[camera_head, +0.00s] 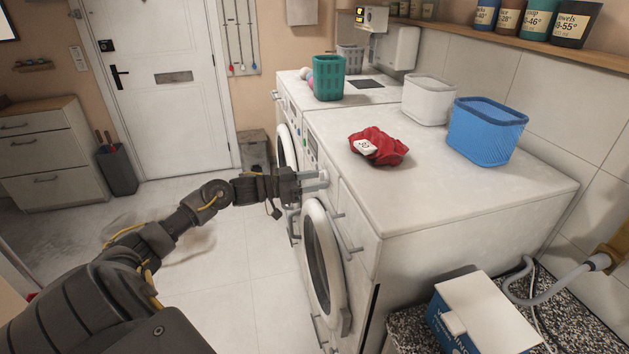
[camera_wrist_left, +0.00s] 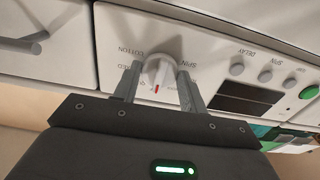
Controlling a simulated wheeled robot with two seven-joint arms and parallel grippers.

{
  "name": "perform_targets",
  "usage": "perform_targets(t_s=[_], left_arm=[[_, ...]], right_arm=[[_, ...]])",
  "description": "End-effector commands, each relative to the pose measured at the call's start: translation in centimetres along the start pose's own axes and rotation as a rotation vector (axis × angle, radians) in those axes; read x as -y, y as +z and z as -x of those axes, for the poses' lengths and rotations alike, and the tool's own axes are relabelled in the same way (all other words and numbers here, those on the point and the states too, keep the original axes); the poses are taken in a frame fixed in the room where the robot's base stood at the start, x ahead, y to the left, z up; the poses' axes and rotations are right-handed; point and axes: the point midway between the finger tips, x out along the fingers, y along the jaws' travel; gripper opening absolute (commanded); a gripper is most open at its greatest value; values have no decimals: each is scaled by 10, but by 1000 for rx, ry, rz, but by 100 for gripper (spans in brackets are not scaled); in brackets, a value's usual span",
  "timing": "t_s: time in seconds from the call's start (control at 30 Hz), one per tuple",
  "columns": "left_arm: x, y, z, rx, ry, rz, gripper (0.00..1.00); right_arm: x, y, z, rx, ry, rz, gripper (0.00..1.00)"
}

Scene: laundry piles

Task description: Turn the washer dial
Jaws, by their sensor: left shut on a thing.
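The washer (camera_head: 430,215) is a white front-loading machine with a round door (camera_head: 322,258). Its dial (camera_wrist_left: 160,70) is a light grey knob with a red mark, and it shows upside down in the left wrist view. Labels such as COTTON and SPIN are printed around it. My left gripper (camera_wrist_left: 158,88) has one finger on each side of the dial and is shut on it. In the head view, my left gripper (camera_head: 318,180) reaches the washer's front panel, where its fingers partly hide the dial. My right gripper is not in view.
On the washer top are a red cloth (camera_head: 385,148) with a white tag, a white basket (camera_head: 428,100) and a blue basket (camera_head: 486,131). A second machine with a green basket (camera_head: 329,77) stands behind. A box (camera_head: 480,312) sits at front right.

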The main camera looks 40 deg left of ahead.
Motion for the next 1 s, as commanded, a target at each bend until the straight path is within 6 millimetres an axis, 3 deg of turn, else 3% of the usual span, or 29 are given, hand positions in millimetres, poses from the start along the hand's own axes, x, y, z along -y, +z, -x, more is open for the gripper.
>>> perform_targets(t_s=[0.37, 1.0], left_arm=[[0, 2, 0, 0, 1, -111, 19], [2, 2, 0, -1, 0, -580, 19]], right_arm=[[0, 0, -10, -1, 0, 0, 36], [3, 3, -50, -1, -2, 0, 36]])
